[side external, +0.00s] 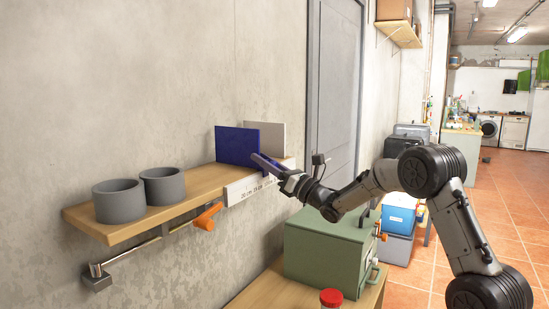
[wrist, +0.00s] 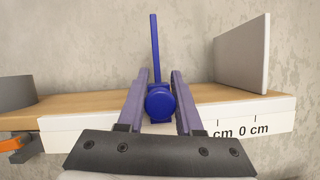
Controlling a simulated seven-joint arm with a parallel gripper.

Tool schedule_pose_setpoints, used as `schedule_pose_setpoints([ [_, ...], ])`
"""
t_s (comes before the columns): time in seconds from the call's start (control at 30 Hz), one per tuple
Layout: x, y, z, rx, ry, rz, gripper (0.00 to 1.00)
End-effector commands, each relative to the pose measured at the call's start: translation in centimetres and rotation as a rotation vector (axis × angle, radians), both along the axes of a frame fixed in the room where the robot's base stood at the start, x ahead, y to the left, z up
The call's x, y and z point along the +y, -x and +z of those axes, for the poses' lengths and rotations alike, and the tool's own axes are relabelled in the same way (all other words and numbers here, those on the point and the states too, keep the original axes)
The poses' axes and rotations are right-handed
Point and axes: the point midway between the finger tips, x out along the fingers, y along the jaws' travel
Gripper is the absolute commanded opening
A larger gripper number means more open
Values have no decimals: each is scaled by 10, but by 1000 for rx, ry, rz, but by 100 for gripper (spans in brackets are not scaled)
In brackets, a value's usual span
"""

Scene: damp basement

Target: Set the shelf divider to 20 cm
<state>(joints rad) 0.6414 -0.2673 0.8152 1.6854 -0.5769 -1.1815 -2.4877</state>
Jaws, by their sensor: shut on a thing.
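The blue shelf divider (side external: 236,146) stands upright on the wooden shelf (side external: 150,213). In the wrist view the divider (wrist: 155,48) shows edge-on, with a round blue knob (wrist: 160,104) at its front. My gripper (side external: 268,163) is at the front of the divider; in the wrist view its fingers (wrist: 160,85) are shut on the knob from both sides. A white scale strip (side external: 248,187) runs along the shelf's front edge. In the wrist view the strip (wrist: 255,130) reads "0 cm" right of my gripper; my fingers hide part of the other marks.
A pale upright panel (wrist: 243,55) stands right of the divider. Two grey pots (side external: 119,204) (side external: 163,186) stand at the shelf's left. An orange piece (side external: 207,216) sits on a rail below. A green box (side external: 320,250) and red-lidded jar (side external: 330,298) stand lower down.

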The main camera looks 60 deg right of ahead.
Motion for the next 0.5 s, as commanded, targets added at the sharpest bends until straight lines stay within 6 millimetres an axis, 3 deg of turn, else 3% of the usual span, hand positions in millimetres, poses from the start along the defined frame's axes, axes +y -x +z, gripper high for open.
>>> schedule_pose_setpoints([
  [0.03,16,0,0,1,-2,5,0],
  [0.2,52,0,0,0,-3,4,0],
  [0.5,83,0,-1,3,-2,0,0],
])
